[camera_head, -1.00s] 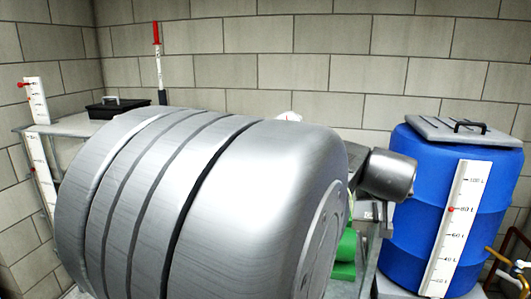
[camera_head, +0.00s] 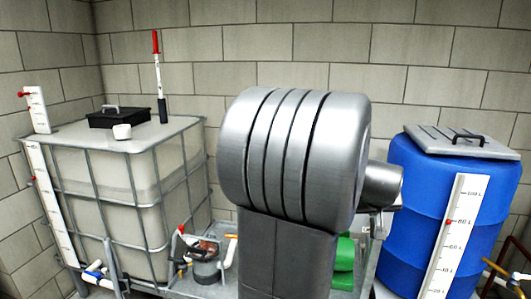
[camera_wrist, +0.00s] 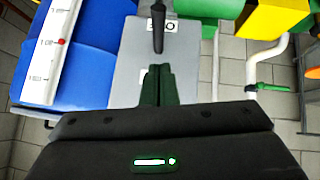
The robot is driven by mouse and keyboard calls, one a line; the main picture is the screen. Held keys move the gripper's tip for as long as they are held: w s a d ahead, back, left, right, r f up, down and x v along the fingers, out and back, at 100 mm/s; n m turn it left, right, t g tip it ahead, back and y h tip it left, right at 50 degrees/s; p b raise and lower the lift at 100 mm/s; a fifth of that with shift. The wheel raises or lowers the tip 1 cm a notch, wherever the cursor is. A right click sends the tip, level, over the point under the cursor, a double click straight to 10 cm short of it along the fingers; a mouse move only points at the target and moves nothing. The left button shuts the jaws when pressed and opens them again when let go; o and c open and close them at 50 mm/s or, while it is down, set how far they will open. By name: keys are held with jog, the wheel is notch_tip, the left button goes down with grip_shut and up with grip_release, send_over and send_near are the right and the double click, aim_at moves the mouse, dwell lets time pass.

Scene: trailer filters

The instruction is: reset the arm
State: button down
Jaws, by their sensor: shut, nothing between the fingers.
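My gripper (camera_wrist: 158,84) shows in the wrist view with its two dark fingers together, shut and empty. It is above a grey flat surface (camera_wrist: 125,75), apart from it as far as I can tell. In the head view my own grey arm stands upright in the middle and its rounded joint blocks part of the scene. My gripper itself is hidden there.
A blue barrel (camera_head: 410,215) with a grey lid stands at right; it also shows in the wrist view (camera_wrist: 85,60). Pipes and a pump (camera_head: 205,265) lie between.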

notch_tip(320, 180, up, 12)
jog(key=s+a+g+p, duration=0.1)
jog(key=a+g+p, duration=0.1)
jog(key=p, duration=0.4)
jog(key=shift+s+g+y, duration=0.3)
jog(key=shift+g, duration=0.3)
jog(key=shift+a+p, duration=0.15)
jog(key=shift+p, duration=0.15)
